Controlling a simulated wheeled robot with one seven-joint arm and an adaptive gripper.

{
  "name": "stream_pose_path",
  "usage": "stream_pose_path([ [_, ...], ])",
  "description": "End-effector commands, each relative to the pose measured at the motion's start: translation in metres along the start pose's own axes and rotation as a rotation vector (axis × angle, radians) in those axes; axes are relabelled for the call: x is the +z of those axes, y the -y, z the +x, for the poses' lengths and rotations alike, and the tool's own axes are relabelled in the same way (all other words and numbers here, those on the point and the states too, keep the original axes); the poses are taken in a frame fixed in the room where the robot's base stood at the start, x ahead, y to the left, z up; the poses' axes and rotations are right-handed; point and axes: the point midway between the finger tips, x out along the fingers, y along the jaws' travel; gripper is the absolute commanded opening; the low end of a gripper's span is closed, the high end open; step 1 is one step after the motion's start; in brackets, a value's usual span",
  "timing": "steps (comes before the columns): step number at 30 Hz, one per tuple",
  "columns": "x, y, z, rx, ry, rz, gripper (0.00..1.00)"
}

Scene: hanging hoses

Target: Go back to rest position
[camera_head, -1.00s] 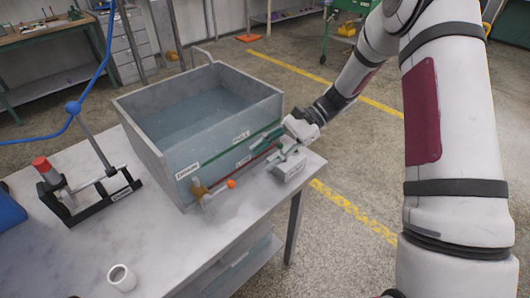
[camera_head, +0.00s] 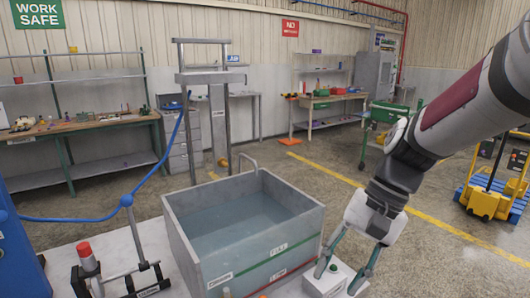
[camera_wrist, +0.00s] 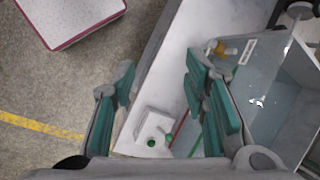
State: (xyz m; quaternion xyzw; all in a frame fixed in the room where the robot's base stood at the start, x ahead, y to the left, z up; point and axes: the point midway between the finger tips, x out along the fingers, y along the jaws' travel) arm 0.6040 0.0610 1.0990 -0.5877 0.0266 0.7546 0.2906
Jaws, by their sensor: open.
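My gripper (camera_head: 337,280) is to the right of the grey tank, with its two green fingers apart and nothing between them. In the wrist view my gripper (camera_wrist: 162,76) also shows open and empty. A white box (camera_head: 326,281) with a green button (camera_wrist: 151,143) is on the table near the fingers. In the head view the fingers overlap this box; I cannot tell whether they touch it. The grey tank (camera_head: 196,243) holds water and bears green and red level lines on its front.
A blue hose (camera_head: 95,218) hangs at the left. A black stand (camera_head: 150,284) with a red-topped piece (camera_head: 84,250) is on the table (camera_head: 62,258). A brass valve (camera_wrist: 222,47) shows on the tank's front in the wrist view. Open floor (camera_head: 425,260) lies right of the table.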

Motion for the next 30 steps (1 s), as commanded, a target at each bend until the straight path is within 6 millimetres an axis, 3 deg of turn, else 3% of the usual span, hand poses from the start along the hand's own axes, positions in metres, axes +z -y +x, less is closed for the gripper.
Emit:
stream_pose_path([
  [6,0.043,-0.028,-0.026,0.095,-0.19,-0.173,0.41],
  [15,0.088,-0.071,-0.048,0.219,-0.439,-0.391,0.41],
  [21,0.103,-0.092,-0.053,0.279,-0.557,-0.49,0.41],
  [30,0.107,-0.1,-0.055,0.302,-0.598,-0.526,0.41],
])
